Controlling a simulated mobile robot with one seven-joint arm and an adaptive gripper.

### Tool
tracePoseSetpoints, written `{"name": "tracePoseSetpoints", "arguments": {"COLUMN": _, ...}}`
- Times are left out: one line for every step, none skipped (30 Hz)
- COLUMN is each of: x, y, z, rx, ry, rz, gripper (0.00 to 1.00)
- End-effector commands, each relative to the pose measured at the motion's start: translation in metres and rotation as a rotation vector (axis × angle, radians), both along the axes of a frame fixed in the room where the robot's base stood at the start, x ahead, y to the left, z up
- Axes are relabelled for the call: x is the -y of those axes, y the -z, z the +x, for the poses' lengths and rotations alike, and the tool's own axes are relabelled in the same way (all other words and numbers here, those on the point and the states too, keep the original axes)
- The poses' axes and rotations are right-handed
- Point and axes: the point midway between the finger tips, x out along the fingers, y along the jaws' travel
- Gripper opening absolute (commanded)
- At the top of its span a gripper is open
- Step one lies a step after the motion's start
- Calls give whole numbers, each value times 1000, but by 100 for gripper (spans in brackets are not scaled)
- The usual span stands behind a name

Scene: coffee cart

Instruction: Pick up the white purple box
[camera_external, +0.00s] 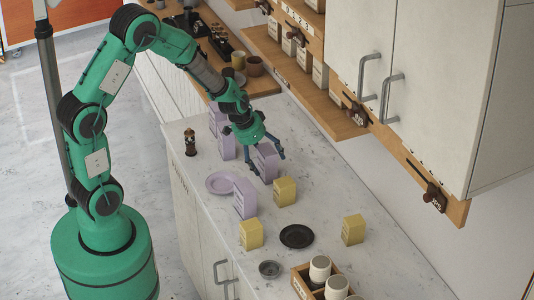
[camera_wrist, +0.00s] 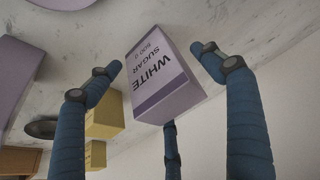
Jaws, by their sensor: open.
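A white purple box (camera_wrist: 163,75) with "WHITE SUGAR" printed on it stands between the spread blue fingers of my gripper (camera_wrist: 155,62) in the wrist view. The fingers are open on either side of it, with a visible gap at the left. In the external view this box (camera_external: 267,166) is on the marble counter, partly hidden by my gripper (camera_external: 266,161). Other purple boxes stand at the back (camera_external: 226,144) near my wrist and in front (camera_external: 243,198) beside the purple plate (camera_external: 217,184).
Yellow boxes (camera_external: 285,191) (camera_external: 251,234) (camera_external: 353,229) stand nearer the front, around a dark plate (camera_external: 297,236). A wooden tray (camera_external: 302,283) with white cups is at the front. A small dark grinder (camera_external: 190,142) stands at the left edge. Wall shelves and a cabinet (camera_external: 435,75) overhang the right.

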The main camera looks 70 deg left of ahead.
Motion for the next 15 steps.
{"name": "tracePoseSetpoints", "arguments": {"x": 0, "y": 7, "z": 3, "rx": -1, "ry": 0, "rz": 0, "gripper": 80}}
{"name": "tracePoseSetpoints", "arguments": {"x": 0, "y": 10, "z": 4, "rx": 0, "ry": 1, "rz": 0, "gripper": 80}}
{"name": "tracePoseSetpoints", "arguments": {"x": 0, "y": 13, "z": 6, "rx": 1, "ry": 1, "rz": 0, "gripper": 80}}
{"name": "tracePoseSetpoints", "arguments": {"x": 0, "y": 14, "z": 7, "rx": 1, "ry": 1, "rz": 0, "gripper": 80}}
{"name": "tracePoseSetpoints", "arguments": {"x": 0, "y": 16, "z": 7, "rx": 1, "ry": 1, "rz": 0, "gripper": 80}}
{"name": "tracePoseSetpoints", "arguments": {"x": 0, "y": 18, "z": 8, "rx": 1, "ry": 1, "rz": 0, "gripper": 80}}
{"name": "tracePoseSetpoints", "arguments": {"x": 0, "y": 18, "z": 8, "rx": 1, "ry": 0, "rz": 0, "gripper": 80}}
{"name": "tracePoseSetpoints", "arguments": {"x": 0, "y": 19, "z": 8, "rx": 1, "ry": 0, "rz": 0, "gripper": 80}}
{"name": "tracePoseSetpoints", "arguments": {"x": 0, "y": 19, "z": 8, "rx": 1, "ry": 0, "rz": 0, "gripper": 80}}
{"name": "tracePoseSetpoints", "arguments": {"x": 0, "y": 19, "z": 8, "rx": 1, "ry": 0, "rz": 0, "gripper": 80}}
{"name": "tracePoseSetpoints", "arguments": {"x": 0, "y": 19, "z": 8, "rx": 1, "ry": 0, "rz": 0, "gripper": 80}}
{"name": "tracePoseSetpoints", "arguments": {"x": 0, "y": 18, "z": 8, "rx": 1, "ry": 0, "rz": 0, "gripper": 80}}
{"name": "tracePoseSetpoints", "arguments": {"x": 0, "y": 18, "z": 8, "rx": 1, "ry": 0, "rz": 0, "gripper": 80}}
{"name": "tracePoseSetpoints", "arguments": {"x": 0, "y": 18, "z": 8, "rx": 1, "ry": 0, "rz": 0, "gripper": 80}}
{"name": "tracePoseSetpoints", "arguments": {"x": 0, "y": 18, "z": 8, "rx": 1, "ry": 0, "rz": 0, "gripper": 80}}
